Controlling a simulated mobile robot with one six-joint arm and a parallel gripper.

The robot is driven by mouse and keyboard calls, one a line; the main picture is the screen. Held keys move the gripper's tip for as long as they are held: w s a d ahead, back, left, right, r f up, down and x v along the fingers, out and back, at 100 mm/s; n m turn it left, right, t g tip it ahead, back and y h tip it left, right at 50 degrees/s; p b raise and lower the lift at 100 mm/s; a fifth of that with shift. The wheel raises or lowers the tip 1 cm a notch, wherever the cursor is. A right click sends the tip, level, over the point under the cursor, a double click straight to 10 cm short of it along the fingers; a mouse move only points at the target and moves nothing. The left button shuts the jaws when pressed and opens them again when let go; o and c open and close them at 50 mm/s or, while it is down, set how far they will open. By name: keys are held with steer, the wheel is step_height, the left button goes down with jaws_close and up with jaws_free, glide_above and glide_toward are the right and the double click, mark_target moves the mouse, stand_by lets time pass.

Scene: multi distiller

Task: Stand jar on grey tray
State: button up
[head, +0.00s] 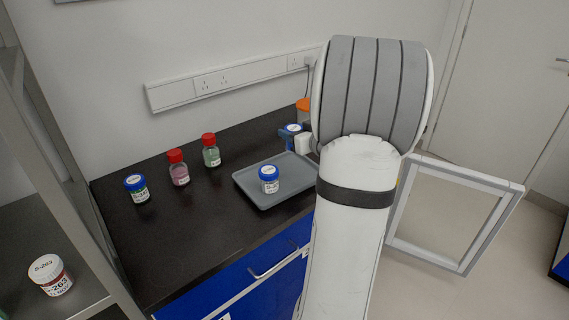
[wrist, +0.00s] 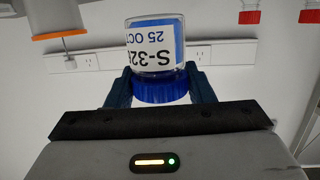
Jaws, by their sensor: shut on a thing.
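The grey tray (head: 244,187) lies on the black bench in the head view. One blue-lidded jar (head: 269,186) stands upright on it. My gripper (wrist: 160,88) is shut on another blue-lidded jar (wrist: 156,48), with a finger on each side of its cap. This held jar's label reads S-32 and 25 OCT, upside down in the wrist view; its last digit is unclear. In the head view my gripper is beyond the tray's back right side, partly hidden by my arm, with the held jar's blue lid (head: 292,128) just showing.
Two red-capped bottles (head: 179,173) (head: 211,155) and a blue-lidded jar (head: 137,191) stand on the bench left of the tray. An orange-topped container (head: 303,107) is at the back, partly hidden by my arm. A white-lidded jar (head: 51,279) sits on a shelf at left.

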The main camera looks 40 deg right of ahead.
step_height(320, 180, down, 4)
steer(key=shift+r, duration=0.1)
steer(key=shift+s+d+f+b, duration=0.15)
steer(key=shift+f+b, duration=0.45)
steer(key=shift+f, duration=1.25)
steer(key=shift+f, duration=0.2)
steer(key=o, duration=1)
steer(key=shift+r, duration=0.2)
steer(key=shift+s, duration=0.25)
steer(key=s, duration=0.3)
steer(key=s+r, duration=0.1)
steer(key=s, duration=0.3)
steer(key=s+r, duration=0.1)
steer(key=s, duration=0.3)
steer(key=shift+s+r+p, duration=0.2)
steer(key=shift+p, duration=0.2)
